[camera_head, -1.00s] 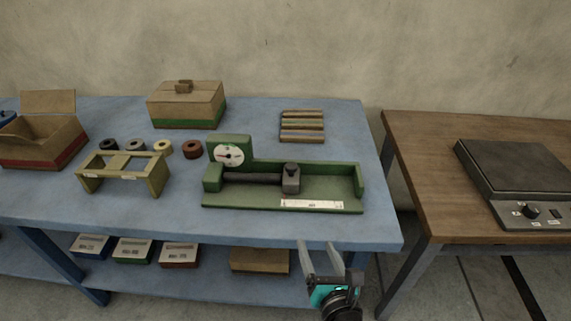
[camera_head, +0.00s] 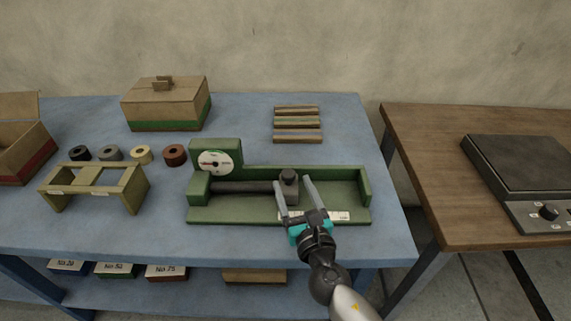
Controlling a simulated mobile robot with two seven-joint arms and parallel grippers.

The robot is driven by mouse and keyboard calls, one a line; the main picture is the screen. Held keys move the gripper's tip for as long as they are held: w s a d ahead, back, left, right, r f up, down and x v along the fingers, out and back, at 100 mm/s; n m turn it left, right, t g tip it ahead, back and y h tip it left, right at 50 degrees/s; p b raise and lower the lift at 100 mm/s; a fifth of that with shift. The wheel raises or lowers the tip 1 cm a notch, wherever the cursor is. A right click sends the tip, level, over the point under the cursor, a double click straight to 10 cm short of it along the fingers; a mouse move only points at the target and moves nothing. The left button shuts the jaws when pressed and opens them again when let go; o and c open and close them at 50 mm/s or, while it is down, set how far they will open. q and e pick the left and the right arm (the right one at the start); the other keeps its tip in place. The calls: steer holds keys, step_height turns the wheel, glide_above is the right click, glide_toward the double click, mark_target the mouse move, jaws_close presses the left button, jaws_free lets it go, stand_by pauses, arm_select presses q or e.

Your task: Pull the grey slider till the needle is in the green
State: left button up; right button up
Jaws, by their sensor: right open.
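The green gauge bench (camera_head: 230,215) sits on the blue table, with a white round dial (camera_head: 215,163) at its left end. The dial's needle is too small to read against any green zone. The grey slider (camera_head: 289,181) is a dark block with a knob, on a dark bar right of the dial. My right gripper (camera_head: 294,184) is open, its two fingers reaching over the bench from the front, one to the left and one to the right of the slider in the picture. Whether they touch it I cannot tell. My left gripper is not in view.
A white label strip lies on the bench's front, partly behind my gripper. A yellow-brown stand (camera_head: 97,187), several rolls, a lidded box (camera_head: 167,103) and stacked strips (camera_head: 298,125) are around it. A wooden table with a scale (camera_head: 525,175) stands right.

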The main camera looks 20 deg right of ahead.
mark_target(286, 170)
steer(key=w, duration=0.7)
steer(key=shift+w, duration=0.15)
steer(key=shift+c, duration=0.2)
jaws_close()
stand_by(1.0)
